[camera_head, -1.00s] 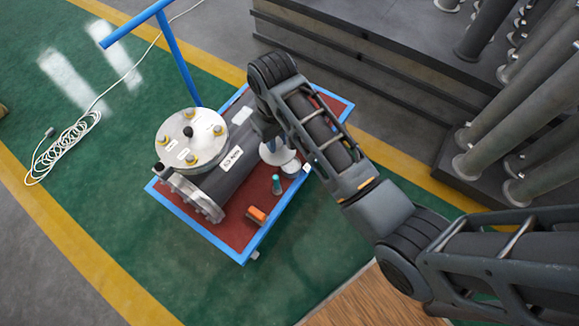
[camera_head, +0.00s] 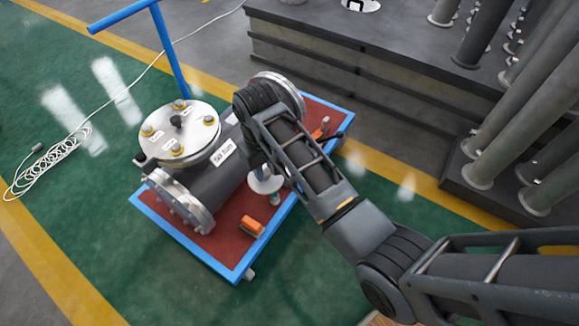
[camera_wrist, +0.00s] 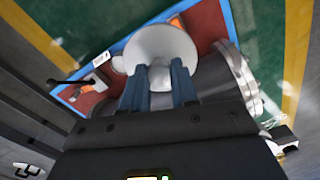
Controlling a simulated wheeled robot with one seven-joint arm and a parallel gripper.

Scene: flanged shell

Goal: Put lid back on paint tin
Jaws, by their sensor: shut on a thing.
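The lid, a pale round disc (camera_wrist: 160,42), sits at the fingertips of my gripper (camera_wrist: 160,74), which is shut on it in the wrist view. In the head view, the disc (camera_head: 266,184) shows below my gripper (camera_head: 263,168), over the red-topped trolley and right of the flanged shell. My arm hides part of this area. A small pale shape shows at the disc's left edge in the wrist view; I cannot tell whether it is the paint tin. Whether lid and tin touch is not clear.
The flanged shell (camera_head: 187,168) lies on the blue-edged trolley (camera_head: 172,228). An orange object (camera_head: 250,226) lies near the trolley's front edge. Grey pipes (camera_head: 500,130) stand on a dark platform at the right. Green floor at the front left is clear.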

